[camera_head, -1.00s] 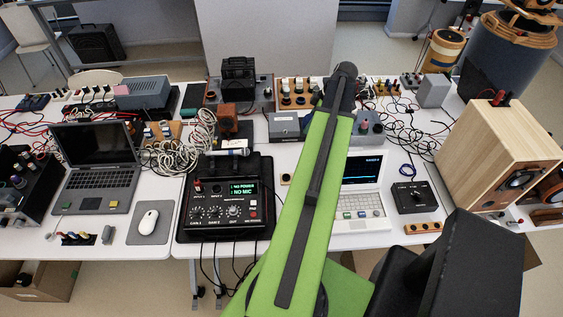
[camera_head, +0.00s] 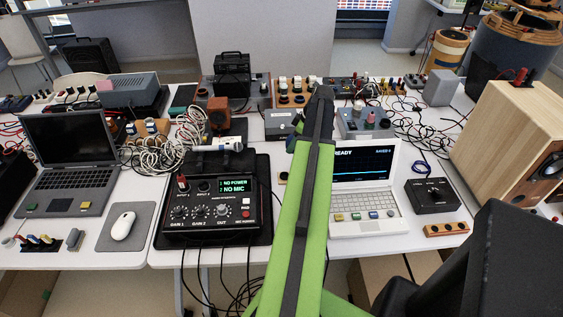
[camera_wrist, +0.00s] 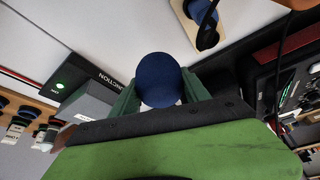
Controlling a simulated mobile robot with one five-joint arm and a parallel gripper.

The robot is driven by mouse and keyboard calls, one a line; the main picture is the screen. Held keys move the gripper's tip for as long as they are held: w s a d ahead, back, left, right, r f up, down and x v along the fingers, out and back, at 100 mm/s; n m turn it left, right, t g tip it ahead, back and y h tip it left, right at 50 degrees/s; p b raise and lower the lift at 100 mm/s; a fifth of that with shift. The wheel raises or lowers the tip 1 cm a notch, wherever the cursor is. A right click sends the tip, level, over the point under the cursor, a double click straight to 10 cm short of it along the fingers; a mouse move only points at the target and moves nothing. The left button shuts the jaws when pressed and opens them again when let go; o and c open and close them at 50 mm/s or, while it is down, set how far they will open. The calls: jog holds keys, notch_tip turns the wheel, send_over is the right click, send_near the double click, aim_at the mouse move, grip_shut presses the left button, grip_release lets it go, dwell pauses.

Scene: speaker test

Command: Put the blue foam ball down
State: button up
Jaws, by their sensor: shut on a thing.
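The blue foam ball (camera_wrist: 158,78) is dark blue and round in the wrist view. My gripper (camera_wrist: 160,88) is shut on it, with a green finger on each side. The white table top (camera_wrist: 130,25) shows beyond the ball; I cannot tell how high above it the ball is. In the head view my green arm reaches forward over the table, and its dark end (camera_head: 318,105) hides the ball.
The black mixer (camera_head: 215,208) stands left of my arm, the white laptop-like instrument (camera_head: 362,190) right. A grey junction box (camera_wrist: 90,105) and a wooden piece with a dark blue round part (camera_wrist: 207,38) are near the ball. A wooden speaker (camera_head: 520,125) stands right.

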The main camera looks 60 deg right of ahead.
aim_at(291, 137)
jog(key=w+f, duration=0.1)
jog(key=w+a+f+b, duration=0.1)
jog(key=w, duration=0.1)
jog(key=w+f+b, duration=0.1)
jog(key=shift+w+a, duration=0.3)
jog(key=shift+w, duration=0.05)
notch_tip(291, 137, down, 4)
jog(key=b, duration=0.4)
jog(key=shift+f, duration=0.25)
jog(key=o, duration=1.3)
jog(key=shift+r, duration=0.1)
jog(key=shift+r, duration=0.1)
jog(key=shift+r, duration=0.2)
jog(key=p+v, duration=1.1)
jog(key=shift+r, duration=0.25)
jog(key=shift+s+r+p, duration=0.2)
jog(key=shift+p, duration=0.1)
jog(key=shift+f, duration=0.15)
jog(key=shift+d, duration=0.1)
